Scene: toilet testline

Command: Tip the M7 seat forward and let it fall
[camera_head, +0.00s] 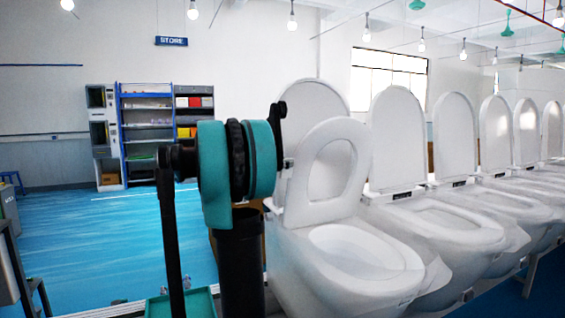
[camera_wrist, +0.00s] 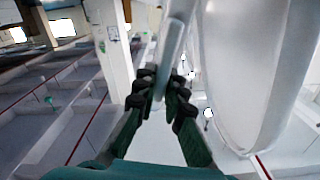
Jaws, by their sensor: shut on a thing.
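The nearest toilet's white ring seat (camera_head: 290,190) stands raised, tilted a little forward of its upright lid (camera_head: 318,98). The bowl (camera_head: 365,255) below is uncovered. No M7 label is readable. In the wrist view, the dark fingers of my gripper (camera_wrist: 161,92) are closed around a thin white edge, the seat's rim (camera_wrist: 173,50). A broad white panel, apparently the lid (camera_wrist: 245,70), stands to the right, apart from the fingers. In the head view my teal and black arm hides most of my gripper, which is at the seat's left edge.
More toilets with raised lids (camera_head: 397,140) stand in a close row to the right. A blue shelf rack (camera_head: 147,135) and a white cabinet (camera_head: 104,140) stand at the back left. The blue floor (camera_head: 110,235) on the left is largely clear.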

